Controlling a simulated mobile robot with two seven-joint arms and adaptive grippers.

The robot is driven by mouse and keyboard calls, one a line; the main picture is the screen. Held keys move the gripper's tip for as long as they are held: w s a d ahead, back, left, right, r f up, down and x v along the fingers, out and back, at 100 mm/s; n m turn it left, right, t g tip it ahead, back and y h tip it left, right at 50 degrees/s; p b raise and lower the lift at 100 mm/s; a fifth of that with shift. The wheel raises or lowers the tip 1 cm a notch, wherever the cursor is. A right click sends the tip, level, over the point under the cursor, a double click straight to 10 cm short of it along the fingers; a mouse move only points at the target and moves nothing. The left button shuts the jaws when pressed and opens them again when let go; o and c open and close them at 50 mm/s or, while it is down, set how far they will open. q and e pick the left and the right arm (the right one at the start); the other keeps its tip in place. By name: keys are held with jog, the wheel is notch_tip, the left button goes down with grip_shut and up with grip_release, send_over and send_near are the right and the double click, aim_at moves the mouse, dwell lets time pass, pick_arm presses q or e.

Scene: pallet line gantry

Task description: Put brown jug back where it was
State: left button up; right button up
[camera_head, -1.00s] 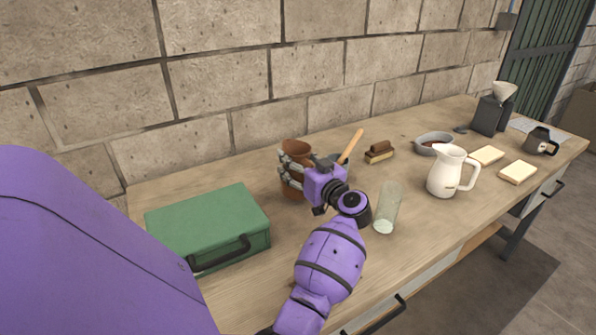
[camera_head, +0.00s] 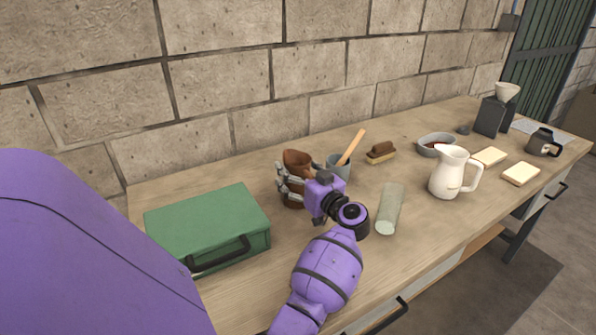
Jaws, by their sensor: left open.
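The brown jug (camera_head: 299,160) stands upright on the wooden table, right of the green case. My left gripper (camera_head: 284,184) is at the jug, with its grey fingers around the jug's left side and front. The fingers are open. They hide part of the jug's body, and I cannot tell whether they touch it. My purple left arm comes up from the bottom of the view. My right gripper is not in view.
A green case (camera_head: 205,222) is at left.

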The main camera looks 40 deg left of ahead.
aim_at(309, 178)
pick_arm(q)
jog(key=shift+r, duration=0.1)
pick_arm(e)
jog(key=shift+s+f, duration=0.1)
pick_arm(q)
jog(key=shift+d+r, duration=0.1)
jog(key=shift+d, duration=0.2)
jog(key=v, duration=0.1)
jog(key=p+v, duration=0.1)
jog(key=v, duration=0.1)
jog(key=p+v, duration=0.1)
jog(key=v, duration=0.1)
jog(key=shift+r, duration=0.3)
jog(key=p+v, duration=0.1)
jog(key=v, duration=0.5)
jog(key=shift+d+f+p, duration=0.25)
jog(key=shift+f+p, duration=0.05)
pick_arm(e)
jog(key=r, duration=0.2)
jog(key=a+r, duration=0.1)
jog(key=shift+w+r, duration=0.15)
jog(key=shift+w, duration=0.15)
pick_arm(q)
jog(key=shift+s, duration=0.15)
